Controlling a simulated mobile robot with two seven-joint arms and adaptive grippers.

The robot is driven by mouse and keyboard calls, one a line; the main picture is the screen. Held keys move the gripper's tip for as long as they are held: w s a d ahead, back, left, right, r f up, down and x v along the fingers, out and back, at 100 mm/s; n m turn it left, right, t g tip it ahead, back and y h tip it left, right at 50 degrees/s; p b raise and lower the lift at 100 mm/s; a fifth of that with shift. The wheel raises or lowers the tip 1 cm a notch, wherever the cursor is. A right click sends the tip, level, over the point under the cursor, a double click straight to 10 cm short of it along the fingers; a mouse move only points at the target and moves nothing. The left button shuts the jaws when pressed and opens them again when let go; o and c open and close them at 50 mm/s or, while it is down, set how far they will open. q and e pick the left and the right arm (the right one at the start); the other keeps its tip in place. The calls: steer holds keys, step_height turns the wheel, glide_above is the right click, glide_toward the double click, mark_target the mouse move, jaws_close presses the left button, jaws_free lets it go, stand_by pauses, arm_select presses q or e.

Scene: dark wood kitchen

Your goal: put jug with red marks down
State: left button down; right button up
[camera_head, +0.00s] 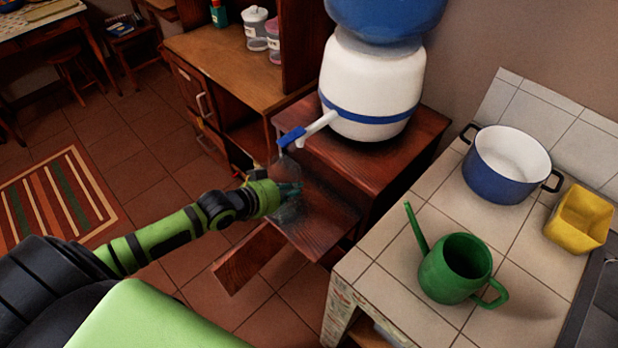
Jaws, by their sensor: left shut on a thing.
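My left arm reaches in from the left, and its gripper (284,187) is over the lower wooden shelf of the dispenser stand. The gripper is shut on a clear, see-through jug (285,170), which shows only faintly. The jug is just below the blue-and-white tap (304,133). The red marks cannot be made out, and I cannot tell whether the jug's base touches the shelf (330,215). My right gripper is not in view.
A white water dispenser (368,82) with a blue bottle (386,15) stands above. On the tiled counter (440,205) at right are a green watering can (455,268), a blue pot (500,175) and a yellow container (580,218). A wooden cabinet (225,60) stands behind.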

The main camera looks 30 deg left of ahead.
arm_select(q)
steer(key=x, duration=0.4)
steer(key=r+x, duration=0.1)
steer(key=shift+w+d+p, duration=0.25)
steer(key=shift+w+p, duration=0.1)
steer(key=shift+w, duration=0.3)
steer(key=shift+f, duration=0.1)
steer(key=c, duration=1.7)
jaws_free()
steer(key=shift+f, duration=0.15)
steer(key=shift+c, duration=0.2)
steer(key=o, duration=0.4)
steer(key=shift+o, duration=0.2)
steer(key=v, duration=1.2)
steer(key=shift+r, duration=0.25)
